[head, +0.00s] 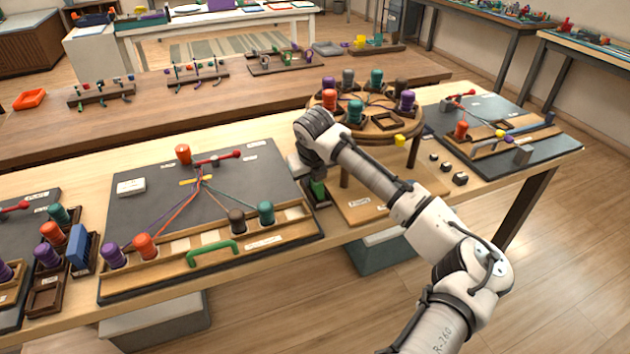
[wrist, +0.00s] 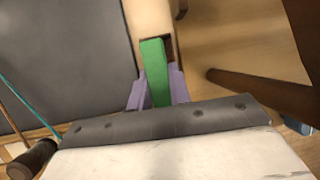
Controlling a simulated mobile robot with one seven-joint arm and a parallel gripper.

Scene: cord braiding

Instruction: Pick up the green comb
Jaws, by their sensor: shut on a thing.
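The green comb (wrist: 153,72) shows in the wrist view as a flat green bar between the two purple-grey fingers of my gripper (wrist: 157,88), which are shut on it. In the head view, my gripper (head: 316,176) points down in the gap between the dark braiding board and the round stand, and a small part of the comb (head: 318,189) shows below it. A dark holder (head: 323,203) lies right at the comb's lower end. I cannot tell whether the comb is in the holder or clear of it. The comb's teeth are not visible.
The braiding board (head: 140,215) with cords, bobbins and a green handle (head: 212,252) is left of my gripper. The round wooden stand (head: 375,128) with several bobbins is close on the right. The table's front edge is near.

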